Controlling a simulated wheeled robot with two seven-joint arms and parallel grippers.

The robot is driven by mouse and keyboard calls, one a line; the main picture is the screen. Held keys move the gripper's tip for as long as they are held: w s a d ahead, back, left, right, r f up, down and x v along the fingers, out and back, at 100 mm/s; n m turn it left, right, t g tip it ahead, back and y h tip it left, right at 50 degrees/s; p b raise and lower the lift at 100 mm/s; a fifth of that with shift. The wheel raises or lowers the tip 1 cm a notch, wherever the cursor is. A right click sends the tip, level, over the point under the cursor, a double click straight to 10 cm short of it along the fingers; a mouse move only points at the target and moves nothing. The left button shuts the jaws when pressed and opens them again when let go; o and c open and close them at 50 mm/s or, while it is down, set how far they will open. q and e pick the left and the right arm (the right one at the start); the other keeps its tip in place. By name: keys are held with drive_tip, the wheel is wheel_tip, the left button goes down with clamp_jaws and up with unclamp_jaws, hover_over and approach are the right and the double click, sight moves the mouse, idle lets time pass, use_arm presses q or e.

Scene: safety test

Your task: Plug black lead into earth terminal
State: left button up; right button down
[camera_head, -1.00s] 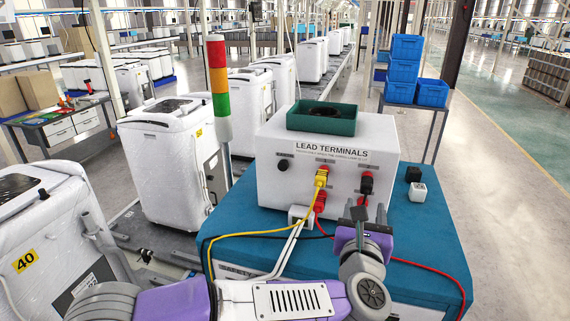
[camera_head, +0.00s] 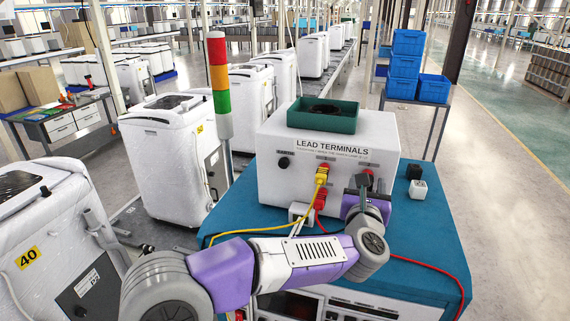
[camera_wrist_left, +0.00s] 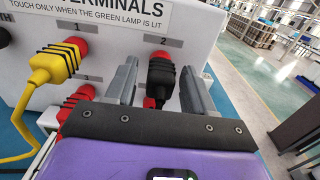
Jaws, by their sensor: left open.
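The black lead's plug (camera_wrist_left: 160,75) sits in the red socket of terminal 2 on the white lead terminals box (camera_head: 275,180). My left gripper (camera_wrist_left: 157,78) is open, with one finger on each side of this plug; I cannot tell whether they touch it. In the head view my left gripper (camera_head: 363,188) is at the box's right front and hides most of the plug. The earth terminal (camera_head: 284,162) is a black socket at the box's left, apparently empty; its edge also shows in the wrist view (camera_wrist_left: 4,37). My right gripper is not in view.
A yellow plug (camera_wrist_left: 55,65) is in terminal 1, left of my gripper, with its cable hanging down. A green tray (camera_head: 323,116) is on the box. Small black (camera_head: 413,172) and white (camera_head: 417,190) blocks stand right on the blue bench top (camera_head: 425,240).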

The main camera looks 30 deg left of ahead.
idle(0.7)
use_arm(q)
drive_tip(key=shift+b, duration=0.45)
drive_tip(key=shift+b, duration=0.45)
idle(0.4)
clamp_jaws()
drive_tip(key=shift+s, duration=0.1)
drive_tip(key=shift+s, duration=0.15)
drive_tip(key=shift+b+v, duration=1.55)
drive_tip(key=shift+v, duration=1.2)
